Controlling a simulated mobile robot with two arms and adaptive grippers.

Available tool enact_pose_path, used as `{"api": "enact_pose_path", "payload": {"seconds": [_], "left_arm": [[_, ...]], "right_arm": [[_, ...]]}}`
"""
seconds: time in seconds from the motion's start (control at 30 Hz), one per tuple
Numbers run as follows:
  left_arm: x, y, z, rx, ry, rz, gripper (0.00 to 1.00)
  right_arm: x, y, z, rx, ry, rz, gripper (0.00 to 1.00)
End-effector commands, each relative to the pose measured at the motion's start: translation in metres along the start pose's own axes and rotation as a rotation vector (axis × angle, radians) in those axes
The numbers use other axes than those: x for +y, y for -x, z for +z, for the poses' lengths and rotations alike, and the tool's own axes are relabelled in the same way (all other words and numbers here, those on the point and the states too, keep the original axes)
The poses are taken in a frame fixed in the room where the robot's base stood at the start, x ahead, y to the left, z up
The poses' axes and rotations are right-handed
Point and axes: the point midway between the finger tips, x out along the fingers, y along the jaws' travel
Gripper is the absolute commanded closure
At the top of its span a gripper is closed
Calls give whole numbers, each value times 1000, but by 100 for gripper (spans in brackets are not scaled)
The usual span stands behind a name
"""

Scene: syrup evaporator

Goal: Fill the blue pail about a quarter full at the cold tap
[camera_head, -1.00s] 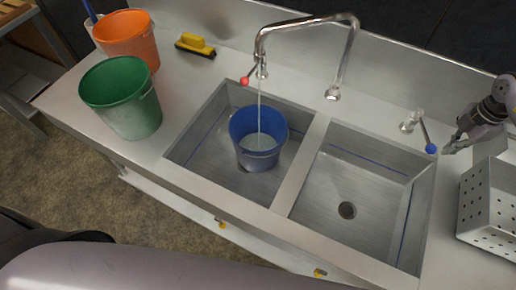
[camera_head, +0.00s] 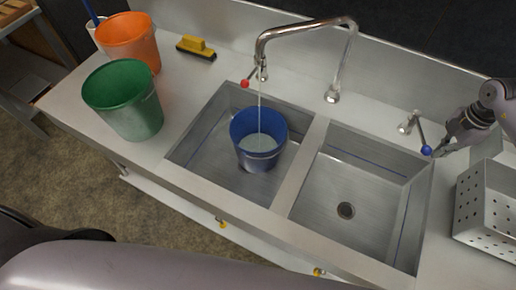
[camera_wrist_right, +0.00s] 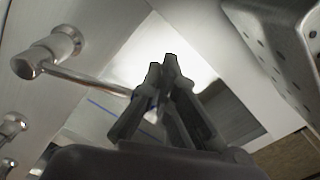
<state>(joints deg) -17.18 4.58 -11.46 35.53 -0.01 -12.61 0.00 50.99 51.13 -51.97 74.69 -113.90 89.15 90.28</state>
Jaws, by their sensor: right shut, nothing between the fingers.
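The blue pail (camera_head: 259,152) stands upright in the left sink basin. A thin stream of water (camera_head: 259,105) falls into it from the chrome spout (camera_head: 261,72). Pale water (camera_head: 259,143) covers its bottom, well below the rim. A red-knobbed lever (camera_head: 245,85) sits at the left by the spout. A blue-knobbed lever (camera_head: 426,150) sits at the right behind the right basin. My right gripper (camera_head: 438,152) is shut beside the blue knob; whether they touch is unclear. In the right wrist view its fingers (camera_wrist_right: 163,65) partly hide the lever's end. My left gripper is not in view.
A green pail (camera_head: 124,100) and an orange pail (camera_head: 130,40) stand on the left counter. A yellow brush (camera_head: 196,46) lies behind them. The right basin (camera_head: 350,180) is empty. A perforated metal container (camera_head: 485,210) stands right of it, close to my right arm.

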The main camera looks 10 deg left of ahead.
Motion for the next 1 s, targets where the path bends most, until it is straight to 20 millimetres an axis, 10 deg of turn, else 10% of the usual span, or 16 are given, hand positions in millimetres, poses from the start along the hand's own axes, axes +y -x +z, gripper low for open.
{"api": "enact_pose_path", "payload": {"seconds": [1.0], "left_arm": [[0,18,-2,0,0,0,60]], "right_arm": [[1,0,-38,0,1,0,100]]}}
